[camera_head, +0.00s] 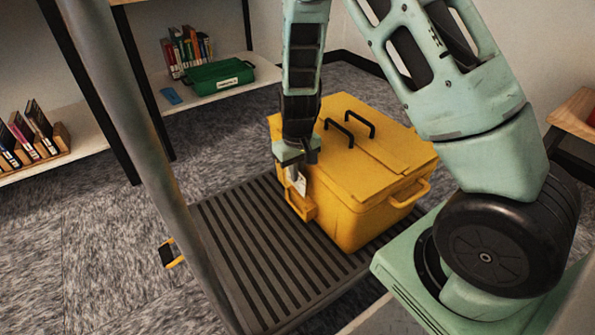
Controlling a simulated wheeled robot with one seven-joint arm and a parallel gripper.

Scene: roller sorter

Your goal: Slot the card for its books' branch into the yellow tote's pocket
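The yellow tote (365,215) stands on a grey slatted platform, its lid closed with two black handles on top. A yellow pocket (300,205) sticks out from its near left side. A small white card (299,183) stands upright at the pocket's mouth, its lower end hidden by the pocket wall. Its print is too small to read. My gripper (298,170) points down right above the pocket, with its fingertips at the card's upper part. The fingers are too small and partly hidden to show whether they grip the card.
A green tote (218,76) with a white label sits on the back shelf near upright books (187,50) and a blue item (171,96). More books (30,138) stand on the left shelf. A grey post crosses the left foreground. The slatted platform (255,245) is bare left of the tote.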

